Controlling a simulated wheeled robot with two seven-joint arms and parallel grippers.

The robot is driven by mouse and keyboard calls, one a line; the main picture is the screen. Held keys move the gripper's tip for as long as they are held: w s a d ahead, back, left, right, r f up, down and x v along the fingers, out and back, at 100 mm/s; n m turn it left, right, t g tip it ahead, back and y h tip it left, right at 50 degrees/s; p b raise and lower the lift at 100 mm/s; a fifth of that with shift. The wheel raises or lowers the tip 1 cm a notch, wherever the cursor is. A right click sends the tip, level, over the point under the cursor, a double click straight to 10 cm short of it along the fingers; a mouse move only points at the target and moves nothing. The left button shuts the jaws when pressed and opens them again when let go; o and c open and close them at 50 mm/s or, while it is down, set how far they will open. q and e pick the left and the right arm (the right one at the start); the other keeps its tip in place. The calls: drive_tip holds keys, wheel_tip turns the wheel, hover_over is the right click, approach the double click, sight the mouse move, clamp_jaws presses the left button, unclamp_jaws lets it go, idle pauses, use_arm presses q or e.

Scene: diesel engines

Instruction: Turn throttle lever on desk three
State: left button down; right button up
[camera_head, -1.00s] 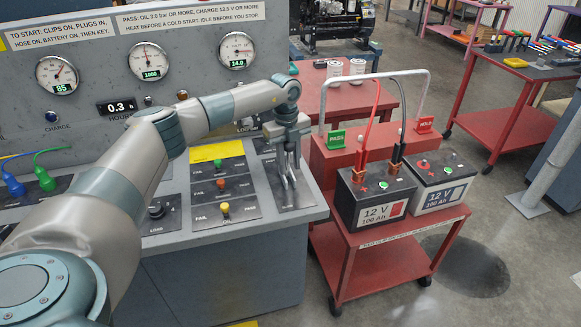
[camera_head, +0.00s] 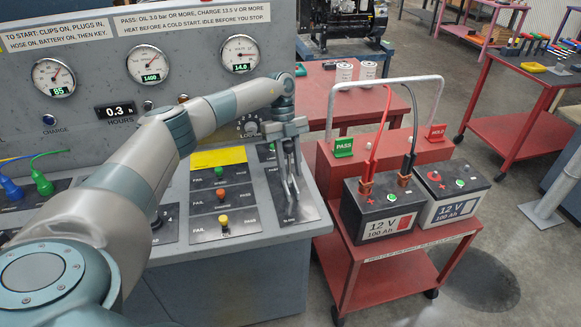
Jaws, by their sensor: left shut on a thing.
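The sloped desk (camera_head: 240,245) carries the throttle plate (camera_head: 306,213) at its right end. My left gripper (camera_head: 291,192) reaches down over this plate and is shut on the throttle lever. The fingers mostly hide the lever, so its exact tilt is hard to tell. The middle dial (camera_head: 148,64) on the panel reads 1400 on its green display. My right gripper is not in view.
A row of FAIL/PASS switches (camera_head: 222,194) lies just left of the throttle plate. A red cart (camera_head: 385,262) with two 12 V batteries (camera_head: 382,210) stands close to the desk's right side. Open floor lies farther right.

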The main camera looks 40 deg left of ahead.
use_arm(q)
drive_tip(key=c, duration=1.4)
unclamp_jaws()
drive_tip(key=shift+o, duration=0.2)
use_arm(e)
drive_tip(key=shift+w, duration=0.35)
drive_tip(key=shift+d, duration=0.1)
use_arm(q)
drive_tip(key=shift+r, duration=0.1)
drive_tip(key=shift+w+a+r+b, duration=0.2)
drive_tip(key=shift+r+b, duration=0.15)
drive_tip(key=shift+r, duration=0.15)
drive_tip(key=b+v, duration=0.4)
drive_tip(key=v, duration=1.2)
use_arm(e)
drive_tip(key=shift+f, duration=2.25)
